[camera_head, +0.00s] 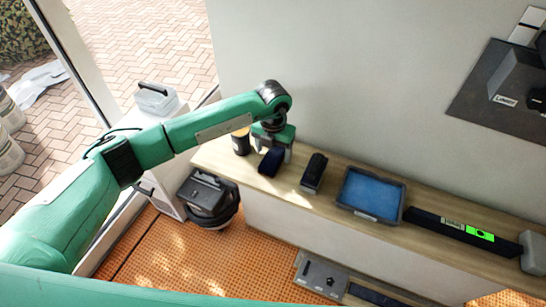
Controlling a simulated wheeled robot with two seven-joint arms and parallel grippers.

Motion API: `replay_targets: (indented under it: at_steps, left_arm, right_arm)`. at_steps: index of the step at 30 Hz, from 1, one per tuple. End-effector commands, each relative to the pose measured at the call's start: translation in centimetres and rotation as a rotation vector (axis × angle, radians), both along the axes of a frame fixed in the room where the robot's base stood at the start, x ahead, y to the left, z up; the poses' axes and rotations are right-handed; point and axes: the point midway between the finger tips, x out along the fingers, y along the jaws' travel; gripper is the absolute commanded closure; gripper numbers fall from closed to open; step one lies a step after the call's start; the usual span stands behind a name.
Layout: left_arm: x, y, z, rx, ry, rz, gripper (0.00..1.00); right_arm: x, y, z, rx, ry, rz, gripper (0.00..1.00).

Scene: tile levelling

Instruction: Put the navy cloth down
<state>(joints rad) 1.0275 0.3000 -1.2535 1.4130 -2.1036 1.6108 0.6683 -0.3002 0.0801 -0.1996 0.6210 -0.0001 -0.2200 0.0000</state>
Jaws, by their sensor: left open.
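The navy cloth (270,162) lies on the wooden counter (290,192), towards its left end, as a small dark folded block. My left gripper (273,152) is open just above and behind the cloth, its fingers pointing down. The fingertips are small here, and I cannot tell whether they touch the cloth. My right gripper is not in view.
A dark cylinder (240,141) stands left of the cloth, and a black block (314,172) stands to its right. Further right are a blue tray (370,194) and a long black level (464,232) with a green display. Bare counter shows between these things.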

Motion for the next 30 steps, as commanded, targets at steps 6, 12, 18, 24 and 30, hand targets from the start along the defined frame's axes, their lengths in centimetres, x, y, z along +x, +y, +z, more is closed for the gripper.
replay_targets:
  at_steps: [6, 12, 18, 24, 30]
  left_arm:
    - [0.5, -0.1, 3.5, 0.000, -0.005, 0.000, 0.29]
    - [0.4, -0.1, 7.8, 0.002, -0.002, 0.000, 0.29]
    - [0.4, -0.1, 10.3, 0.002, 0.000, 0.000, 0.29]
    - [0.3, -0.1, 10.9, 0.002, 0.002, 0.001, 0.29]
    - [0.3, -0.1, 10.9, 0.002, 0.002, 0.000, 0.29]
  right_arm:
    - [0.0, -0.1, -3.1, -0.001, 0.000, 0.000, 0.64]
    - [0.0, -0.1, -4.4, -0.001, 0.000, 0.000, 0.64]
    - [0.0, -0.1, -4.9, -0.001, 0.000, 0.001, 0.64]
    - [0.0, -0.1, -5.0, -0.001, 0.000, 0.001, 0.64]
    - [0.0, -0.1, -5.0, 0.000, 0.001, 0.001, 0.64]
